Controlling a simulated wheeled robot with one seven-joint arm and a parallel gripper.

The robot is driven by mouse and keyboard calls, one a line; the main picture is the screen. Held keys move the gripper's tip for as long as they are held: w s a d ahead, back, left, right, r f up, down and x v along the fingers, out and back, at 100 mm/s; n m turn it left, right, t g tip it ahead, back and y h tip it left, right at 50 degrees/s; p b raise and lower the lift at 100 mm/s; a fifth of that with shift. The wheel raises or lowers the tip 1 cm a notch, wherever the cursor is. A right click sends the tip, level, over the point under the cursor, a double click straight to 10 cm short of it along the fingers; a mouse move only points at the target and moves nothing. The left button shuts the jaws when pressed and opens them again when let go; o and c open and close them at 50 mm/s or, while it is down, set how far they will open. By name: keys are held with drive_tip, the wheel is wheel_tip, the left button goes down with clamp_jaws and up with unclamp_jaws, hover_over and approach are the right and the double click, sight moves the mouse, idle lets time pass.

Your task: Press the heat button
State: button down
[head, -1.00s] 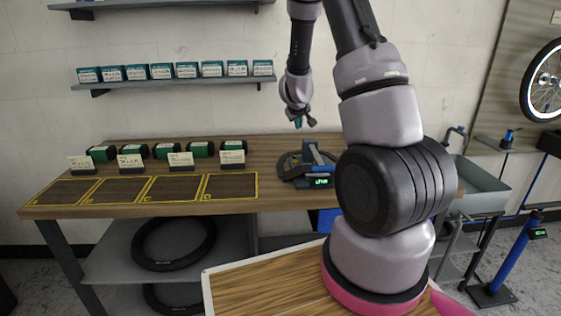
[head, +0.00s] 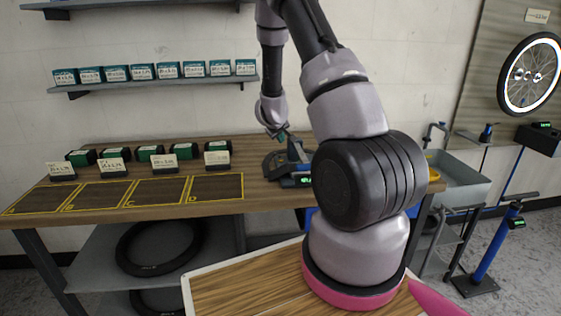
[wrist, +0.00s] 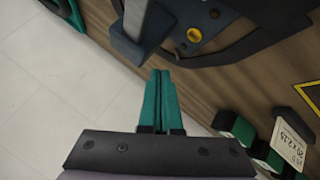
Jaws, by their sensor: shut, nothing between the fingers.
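The heater device (head: 293,180) stands on the wooden bench, with a dark ring-shaped part, a blue upright and a small green-lit display (head: 302,181). In the wrist view its blue base (wrist: 205,22) shows near the top, with a round yellow button (wrist: 194,34) on it and smaller round spots beside it. Which spot is the heat button I cannot read. My gripper (head: 284,136) is just above the device in the head view. In the wrist view my gripper (wrist: 160,74) has its green fingers together and empty, their tips apart from the yellow button in the picture.
Several green boxes with white cards (head: 217,158) stand behind yellow-outlined bays (head: 215,188) on the bench's left. A grey upright bar (wrist: 135,18) of the device is close to my fingers. A sink (head: 462,180) and blue pump (head: 495,245) are on the right.

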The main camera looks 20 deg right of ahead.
sight(281, 162)
drive_tip(key=shift+f, duration=2.9)
drive_tip(key=shift+f, duration=0.15)
drive_tip(key=shift+f, duration=0.25)
drive_tip(key=shift+f, duration=0.4)
drive_tip(key=shift+r, duration=0.15)
idle(0.4)
drive_tip(key=shift+r, duration=0.65)
drive_tip(key=shift+r, duration=2.55)
